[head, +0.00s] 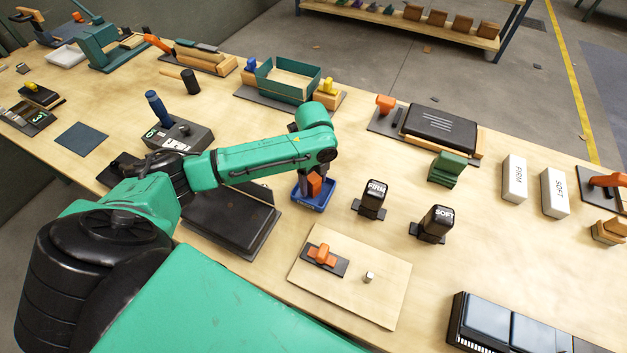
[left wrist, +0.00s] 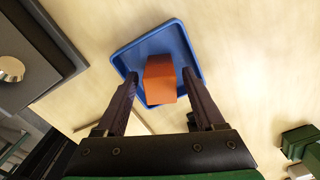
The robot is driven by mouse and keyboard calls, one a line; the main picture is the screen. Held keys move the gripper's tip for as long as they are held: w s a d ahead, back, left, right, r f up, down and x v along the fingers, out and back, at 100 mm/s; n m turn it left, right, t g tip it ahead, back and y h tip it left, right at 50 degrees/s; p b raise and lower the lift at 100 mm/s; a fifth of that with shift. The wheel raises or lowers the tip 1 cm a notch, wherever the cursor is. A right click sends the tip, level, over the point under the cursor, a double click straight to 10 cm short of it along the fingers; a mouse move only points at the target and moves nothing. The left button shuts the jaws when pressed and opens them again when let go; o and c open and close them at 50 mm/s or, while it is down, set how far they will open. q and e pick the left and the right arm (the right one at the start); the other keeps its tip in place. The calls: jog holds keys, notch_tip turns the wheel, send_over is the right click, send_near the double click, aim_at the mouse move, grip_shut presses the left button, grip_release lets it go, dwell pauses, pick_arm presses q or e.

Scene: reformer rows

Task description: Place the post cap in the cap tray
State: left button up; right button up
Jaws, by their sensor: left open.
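The orange post cap (head: 315,183) is an upright block within the outline of the small blue cap tray (head: 327,203). In the left wrist view the cap (left wrist: 160,80) is over the middle of the blue tray (left wrist: 137,51), between my fingers. Whether its underside touches the tray floor is hidden. My left gripper (head: 313,188) points down at the tray. In the left wrist view its fingers (left wrist: 160,78) are open, one on each side of the cap, with gaps visible. My right gripper is not in view.
A wooden board (head: 345,293) with an orange-handled piece (head: 322,254) lies in front. A dark flat case (head: 232,222) lies left, under my arm. Bare table surrounds the tray's right side.

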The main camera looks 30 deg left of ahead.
aim_at(313, 178)
pick_arm(q)
notch_tip(313, 178, up, 12)
jog(key=shift+b, duration=0.45)
